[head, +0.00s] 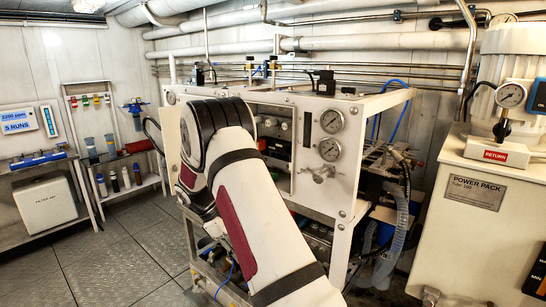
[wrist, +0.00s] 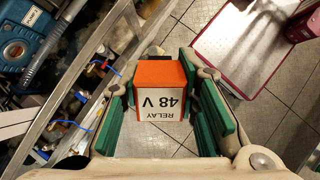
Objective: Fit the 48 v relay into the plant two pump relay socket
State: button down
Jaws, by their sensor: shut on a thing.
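The 48 V relay (wrist: 158,98) shows in the wrist view as an orange block with a white label reading "RELAY 48 V", upside down in the picture. My gripper (wrist: 163,92) is shut on it, with green finger pads on its left and right sides. Tiled floor lies below the relay. In the head view my arm stands in front of the white watermaker frame and hides my gripper and the relay. The plant two pump relay socket cannot be made out in either view; my arm covers part of the front panel (head: 276,125).
The watermaker's metal frame rail (wrist: 75,75) runs close along the left of my gripper, with hoses and a blue pump (wrist: 22,45) behind it. Gauges (head: 331,121) sit on the panel's right. The power pack (head: 480,200) stands at the right. Floor (head: 110,255) is clear at left.

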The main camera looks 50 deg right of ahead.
jog(key=w+d+r+n+t+h+p, duration=0.1)
jog(key=d+r+n+t+h+p, duration=0.1)
jog(key=d+r+n+h, duration=0.75)
jog(key=w+d+r+t+h, duration=0.2)
jog(key=d+r, duration=0.1)
jog(key=r, duration=0.3)
jog(key=w+d+r+n+t+h+p, duration=0.1)
jog(key=w+d+r+t+h, duration=0.1)
jog(key=d+r, duration=0.2)
notch_tip(320, 180, up, 3)
jog(key=shift+w+d+f, duration=0.1)
jog(key=shift+w+d, duration=0.1)
jog(key=shift+w, duration=0.1)
jog(key=shift+a, duration=0.1)
jog(key=shift+w+d+b, duration=0.15)
jog(key=shift+d+b, duration=0.2)
jog(key=shift+d, duration=1.1)
jog(key=shift+w+d+b, duration=0.1)
jog(key=shift+d+b, duration=0.2)
jog(key=shift+d, duration=1.15)
jog(key=shift+w+d, duration=0.1)
jog(key=shift+d, duration=1.45)
jog(key=c, duration=1.2)
grip_release()
jog(key=shift+o, duration=0.2)
